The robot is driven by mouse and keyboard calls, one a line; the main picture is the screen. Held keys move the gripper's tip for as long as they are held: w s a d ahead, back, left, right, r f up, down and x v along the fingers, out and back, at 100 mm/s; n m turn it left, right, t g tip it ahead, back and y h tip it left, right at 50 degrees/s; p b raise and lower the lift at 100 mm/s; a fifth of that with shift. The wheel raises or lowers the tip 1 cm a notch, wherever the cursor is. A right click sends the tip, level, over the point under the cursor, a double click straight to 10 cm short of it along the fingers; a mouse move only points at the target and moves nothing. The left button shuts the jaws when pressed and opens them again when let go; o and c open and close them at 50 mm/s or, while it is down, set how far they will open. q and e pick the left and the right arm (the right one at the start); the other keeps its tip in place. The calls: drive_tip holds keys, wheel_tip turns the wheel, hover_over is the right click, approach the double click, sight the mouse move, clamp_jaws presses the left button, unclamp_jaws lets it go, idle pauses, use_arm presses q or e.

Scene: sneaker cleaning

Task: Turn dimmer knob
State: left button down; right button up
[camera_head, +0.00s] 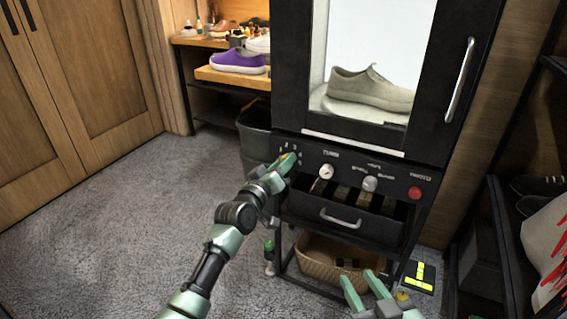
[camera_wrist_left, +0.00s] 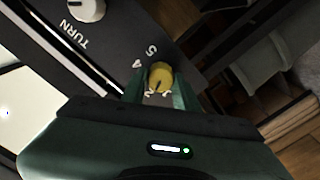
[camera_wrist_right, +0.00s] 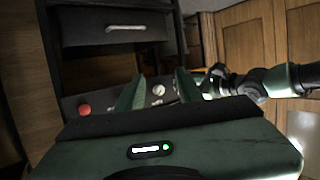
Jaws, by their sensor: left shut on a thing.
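The yellow dimmer knob (camera_wrist_left: 160,76) sits on the black control panel (camera_wrist_left: 120,40) beside the printed numbers 4 and 5. A dark pointer line shows on its face. In the head view the knob is mostly hidden by my left gripper (camera_head: 287,162), at the panel's left end. My left gripper (camera_wrist_left: 160,92) is shut on the knob, with one green finger on each side of it. My right gripper (camera_head: 364,284) is open and empty, low in front of the cabinet. Its spread fingers also show in the right wrist view (camera_wrist_right: 158,90).
The panel also bears a white TURN knob (camera_head: 326,171), a grey knob (camera_head: 370,184) and a red button (camera_head: 415,193). Below are a drawer with a handle (camera_head: 340,218) and a wicker basket (camera_head: 325,262). A beige shoe (camera_head: 368,92) stands inside the cabinet. The carpet at left is clear.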

use_arm(q)
drive_tip(key=shift+f, duration=0.1)
drive_tip(key=c, duration=1.1)
unclamp_jaws()
drive_tip(key=shift+o, duration=0.2)
drive_tip(key=p+v, duration=0.2)
drive_tip(key=v, duration=0.5)
drive_tip(key=shift+s+a+p, duration=0.25)
drive_tip(key=shift+s+p, duration=0.05)
drive_tip(key=shift+s, duration=0.05)
use_arm(e)
drive_tip(key=s+d+f+g+h, duration=0.1)
drive_tip(key=s+d+f+g, duration=0.2)
drive_tip(key=s+f+g, duration=0.3)
wheel_tip(320, 180, down, 3)
drive_tip(key=s, duration=0.2)
drive_tip(key=shift+s+d+g+h, duration=0.25)
drive_tip(key=shift+s+g+h, duration=0.05)
drive_tip(key=shift+g+h, duration=0.1)
